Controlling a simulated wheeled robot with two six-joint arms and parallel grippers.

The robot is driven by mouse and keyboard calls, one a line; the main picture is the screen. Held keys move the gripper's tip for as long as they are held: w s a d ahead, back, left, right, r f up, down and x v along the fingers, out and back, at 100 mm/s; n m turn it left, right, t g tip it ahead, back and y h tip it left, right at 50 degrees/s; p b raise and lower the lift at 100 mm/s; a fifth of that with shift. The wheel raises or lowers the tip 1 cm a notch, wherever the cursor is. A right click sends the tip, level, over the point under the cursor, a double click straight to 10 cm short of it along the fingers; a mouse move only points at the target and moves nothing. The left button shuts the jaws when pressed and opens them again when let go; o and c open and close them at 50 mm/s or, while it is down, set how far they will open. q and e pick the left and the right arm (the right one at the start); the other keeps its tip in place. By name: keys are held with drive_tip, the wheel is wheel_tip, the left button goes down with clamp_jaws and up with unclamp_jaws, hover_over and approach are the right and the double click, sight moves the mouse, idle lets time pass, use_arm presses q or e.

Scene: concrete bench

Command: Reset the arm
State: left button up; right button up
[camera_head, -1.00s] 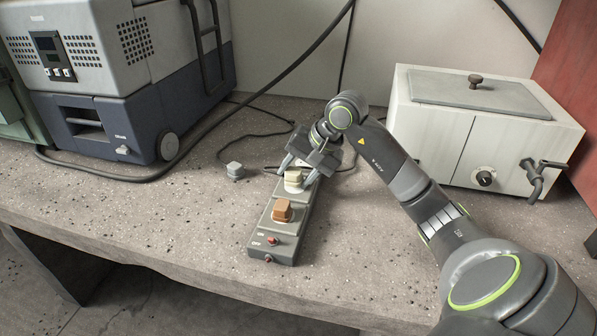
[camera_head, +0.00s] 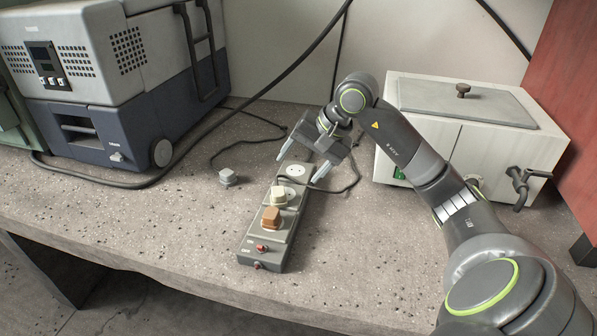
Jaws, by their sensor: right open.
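My right gripper (camera_head: 299,169) is open and empty above the far end of a grey power strip (camera_head: 262,236). A cream plug (camera_head: 278,196) sits on the strip in front of the gripper, apart from the fingers. An orange-brown plug (camera_head: 271,217) sits nearer the front end, beside a red switch (camera_head: 262,248). My right arm reaches in from the lower right. My left gripper is not in view.
A loose grey plug (camera_head: 228,177) lies on the concrete bench (camera_head: 150,225) left of the strip. A grey and blue cooler-like box (camera_head: 115,75) stands at the back left. A white lidded tank with a tap (camera_head: 455,130) stands at the back right. Dark cables run behind.

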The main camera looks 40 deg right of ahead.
drive_tip(key=shift+s+d+r, duration=0.1)
drive_tip(key=shift+s+r, duration=0.05)
drive_tip(key=shift+r, duration=0.3)
drive_tip(key=shift+r, duration=0.1)
